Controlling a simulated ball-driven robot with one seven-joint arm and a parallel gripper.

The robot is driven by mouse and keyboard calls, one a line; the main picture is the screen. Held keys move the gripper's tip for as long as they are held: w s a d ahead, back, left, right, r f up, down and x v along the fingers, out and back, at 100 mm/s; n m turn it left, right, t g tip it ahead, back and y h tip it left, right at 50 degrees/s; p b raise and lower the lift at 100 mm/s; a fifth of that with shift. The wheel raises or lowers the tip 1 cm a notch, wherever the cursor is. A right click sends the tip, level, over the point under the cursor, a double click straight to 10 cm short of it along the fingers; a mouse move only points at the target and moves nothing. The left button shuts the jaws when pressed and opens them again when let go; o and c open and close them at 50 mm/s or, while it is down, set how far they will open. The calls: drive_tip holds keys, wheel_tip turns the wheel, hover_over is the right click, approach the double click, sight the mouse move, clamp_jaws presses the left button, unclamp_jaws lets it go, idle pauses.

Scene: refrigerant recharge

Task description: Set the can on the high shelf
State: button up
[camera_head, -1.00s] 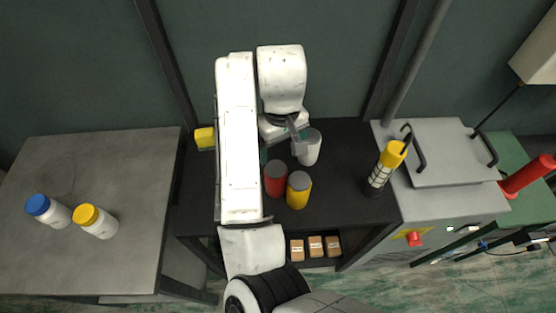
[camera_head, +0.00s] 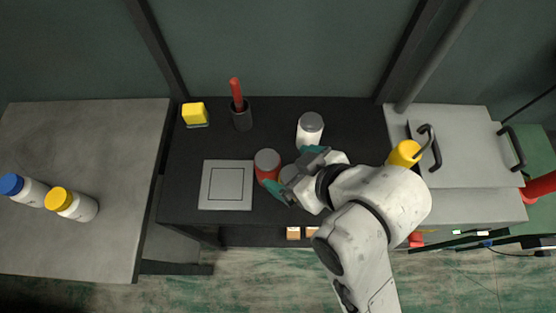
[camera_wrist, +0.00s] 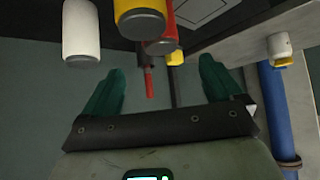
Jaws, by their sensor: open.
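A white can (camera_head: 310,130), a red can (camera_head: 267,165) and a yellow can (camera_wrist: 140,12) stand on the dark top of a shelf unit (camera_head: 350,130). The task does not say which can is meant. My gripper (camera_head: 293,168) is open, its teal fingers spread on either side of the yellow can's grey lid in the head view. My arm hides most of that can there. In the wrist view, the white can (camera_wrist: 81,30) is left of the yellow can, and the red can (camera_wrist: 160,42) shows just behind it. Nothing is held between my fingers (camera_wrist: 159,65).
A square grey plate (camera_head: 227,185), a cup with a red stick (camera_head: 242,115) and a yellow block (camera_head: 195,114) share the dark top. Small boxes (camera_head: 293,233) sit below.

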sight(271, 163)
drive_tip(key=x, duration=0.5)
drive_tip(key=shift+f, duration=0.1)
drive_tip(key=shift+x, duration=2.7)
drive_tip(key=shift+s+d+f, duration=0.1)
drive_tip(key=shift+f, duration=0.05)
drive_tip(key=c, duration=1.4)
wheel_tip(271, 163, up, 18)
drive_tip(key=shift+r+p, duration=0.1)
drive_tip(key=shift+p, duration=0.45)
